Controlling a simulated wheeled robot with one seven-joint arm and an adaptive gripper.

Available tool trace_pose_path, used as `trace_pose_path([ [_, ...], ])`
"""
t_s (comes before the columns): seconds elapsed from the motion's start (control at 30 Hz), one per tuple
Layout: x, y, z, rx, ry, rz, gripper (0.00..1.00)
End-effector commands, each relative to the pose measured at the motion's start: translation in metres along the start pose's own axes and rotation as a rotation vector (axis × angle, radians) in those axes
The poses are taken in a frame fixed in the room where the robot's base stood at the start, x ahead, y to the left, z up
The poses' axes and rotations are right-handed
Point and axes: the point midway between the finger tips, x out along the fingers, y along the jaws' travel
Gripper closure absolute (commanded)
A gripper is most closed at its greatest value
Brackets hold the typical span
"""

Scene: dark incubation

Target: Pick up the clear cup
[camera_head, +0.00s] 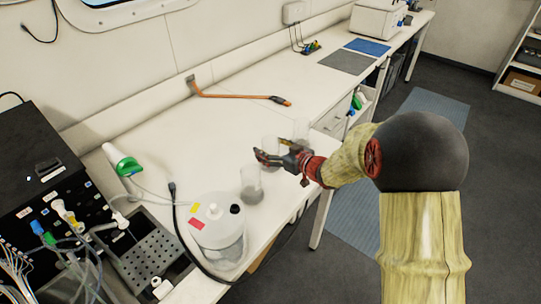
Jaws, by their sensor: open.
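A clear cup (251,185) stands upright on the white bench, a little below and left of my gripper in the picture. Its lower part looks greyish. My gripper (270,151) is open above the bench, its fingers pointing left. A second clear vessel (269,144) shows right behind the fingers, partly hidden by them. A third clear vessel (301,128) stands just behind the gripper, its lower part hidden. I cannot tell whether the fingers touch or surround any of these.
A lidded clear container (217,232) stands near the bench's front edge, with a black cable beside it. A white bottle with a green part (123,162) and a perforated grey tray (152,255) are at left. An orange bent tool (235,95) lies at the back. Bare bench lies left of the vessels.

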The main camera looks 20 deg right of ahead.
Motion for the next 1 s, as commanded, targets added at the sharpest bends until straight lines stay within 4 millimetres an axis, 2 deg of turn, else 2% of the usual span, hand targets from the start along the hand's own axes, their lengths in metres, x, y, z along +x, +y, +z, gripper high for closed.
trace_pose_path([
  [0.27, 0.0024, 0.0003, -0.0012, 0.000, 0.001, 0.001, 0.30],
  [1.0, 0.0022, 0.0002, -0.0008, 0.000, 0.000, 0.001, 0.72],
])
